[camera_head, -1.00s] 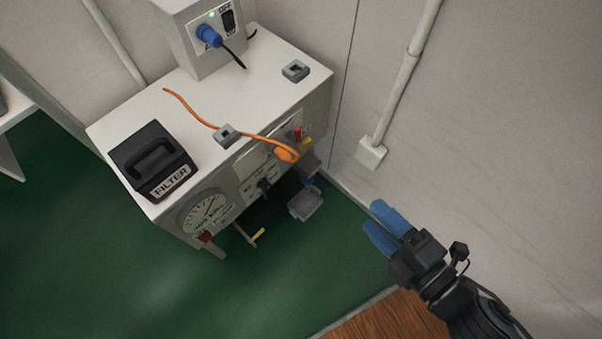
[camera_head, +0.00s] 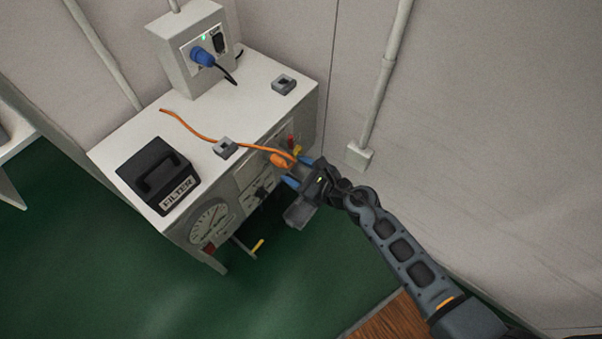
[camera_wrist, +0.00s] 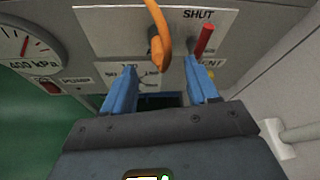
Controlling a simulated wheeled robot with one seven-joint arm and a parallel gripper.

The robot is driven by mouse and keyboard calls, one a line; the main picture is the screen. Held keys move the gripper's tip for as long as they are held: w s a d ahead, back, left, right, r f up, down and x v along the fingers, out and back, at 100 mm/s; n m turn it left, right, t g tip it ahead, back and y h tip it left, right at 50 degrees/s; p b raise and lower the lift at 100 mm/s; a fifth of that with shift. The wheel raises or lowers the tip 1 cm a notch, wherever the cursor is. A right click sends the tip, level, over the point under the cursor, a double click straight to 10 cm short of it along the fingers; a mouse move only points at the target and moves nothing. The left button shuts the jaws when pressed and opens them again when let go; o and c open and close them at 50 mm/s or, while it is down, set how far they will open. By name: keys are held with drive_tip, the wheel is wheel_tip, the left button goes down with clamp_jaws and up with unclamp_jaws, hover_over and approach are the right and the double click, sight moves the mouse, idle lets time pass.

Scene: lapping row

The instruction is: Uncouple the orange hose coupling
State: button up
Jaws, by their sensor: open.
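The orange hose coupling (camera_head: 282,160) sits on the front panel of the white cabinet, with its orange hose (camera_head: 212,126) running up over the cabinet top. In the wrist view the coupling (camera_wrist: 155,52) hangs between and just beyond the blue fingertips. My gripper (camera_head: 298,172) is open in front of the panel, close to the coupling. In the wrist view its two blue fingers (camera_wrist: 160,75) stand apart on either side, with no visible grip on the coupling. Whether a finger touches it I cannot tell.
A red lever (camera_wrist: 204,40) marked SHUT is right of the coupling, near the right finger. A gauge (camera_head: 210,222) is at the panel's left. A black FILTER box (camera_head: 155,172) and grey clips (camera_head: 225,148) sit on top. A wall pipe (camera_head: 380,90) runs at right.

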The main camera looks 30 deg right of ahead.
sight(283, 164)
drive_tip(key=shift+b+x, duration=0.55)
drive_tip(key=shift+x, duration=2.55)
drive_tip(key=shift+c, duration=0.2)
drive_tip(key=shift+r, duration=0.1)
drive_tip(key=c, duration=1)
drive_tip(key=shift+c, duration=0.2)
drive_tip(key=shift+s+d, duration=0.25)
drive_tip(key=shift+s, duration=0.45)
drive_tip(key=shift+s+d, duration=0.25)
drive_tip(key=shift+s, duration=0.5)
drive_tip(key=shift+s+d, duration=0.3)
drive_tip(key=shift+s, duration=0.6)
drive_tip(key=shift+s+d, duration=0.3)
drive_tip(key=shift+s, duration=0.6)
drive_tip(key=shift+s, duration=0.1)
